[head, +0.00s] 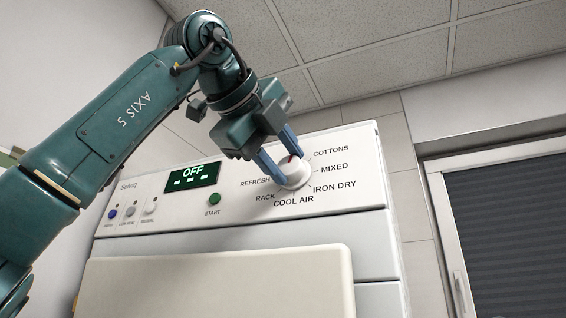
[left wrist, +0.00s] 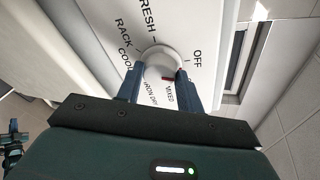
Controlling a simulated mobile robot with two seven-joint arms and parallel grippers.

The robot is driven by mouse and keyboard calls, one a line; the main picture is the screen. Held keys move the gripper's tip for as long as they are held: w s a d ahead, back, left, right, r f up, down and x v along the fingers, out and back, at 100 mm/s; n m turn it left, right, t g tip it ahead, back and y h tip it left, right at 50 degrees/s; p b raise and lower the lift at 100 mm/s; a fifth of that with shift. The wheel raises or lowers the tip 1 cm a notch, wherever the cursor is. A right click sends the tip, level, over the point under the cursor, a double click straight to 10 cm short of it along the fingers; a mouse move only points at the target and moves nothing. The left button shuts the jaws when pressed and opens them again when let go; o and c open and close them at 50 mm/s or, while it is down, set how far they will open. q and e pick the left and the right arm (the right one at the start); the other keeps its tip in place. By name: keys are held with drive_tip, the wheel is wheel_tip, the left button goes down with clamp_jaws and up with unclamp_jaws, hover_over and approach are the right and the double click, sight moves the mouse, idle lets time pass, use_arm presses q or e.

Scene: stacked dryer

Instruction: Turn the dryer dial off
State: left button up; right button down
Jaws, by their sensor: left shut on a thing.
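The white round dryer dial (head: 299,180) is on the right part of the control panel, ringed by printed labels. My left gripper (head: 291,171) comes from above and is shut on the dial, one blue finger on each side. The left wrist view also shows the dial (left wrist: 158,54) between the fingertips (left wrist: 160,72). The dial's red mark points upward in the head view; a finger partly covers that area, so its exact label is unclear. The OFF label (left wrist: 197,57) shows in the left wrist view.
The panel display (head: 192,175) reads OFF. A green start button (head: 214,198) and several small knobs (head: 130,211) sit left of the dial. A cream door (head: 220,285) stands out below the panel. A dark shuttered window (head: 505,220) is at right.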

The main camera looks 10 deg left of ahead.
use_arm(q)
drive_tip(key=shift+f+n+h+b, duration=0.15)
drive_tip(key=shift+n+h+b, duration=0.25)
drive_tip(key=shift+n, duration=0.5)
drive_tip(key=shift+n+b, duration=0.3)
drive_tip(key=shift+n, duration=0.2)
use_arm(e)
drive_tip(key=shift+w+f+m, duration=0.2)
drive_tip(key=shift+f+m, duration=0.1)
drive_tip(key=shift+f, duration=0.25)
drive_tip(key=shift+r, duration=0.1)
use_arm(q)
drive_tip(key=o, duration=0.9)
drive_tip(key=shift+o, duration=0.5)
drive_tip(key=shift+a, duration=0.1)
use_arm(e)
drive_tip(key=shift+f, duration=0.2)
drive_tip(key=shift+s, duration=0.1)
use_arm(q)
drive_tip(key=shift+s, duration=0.1)
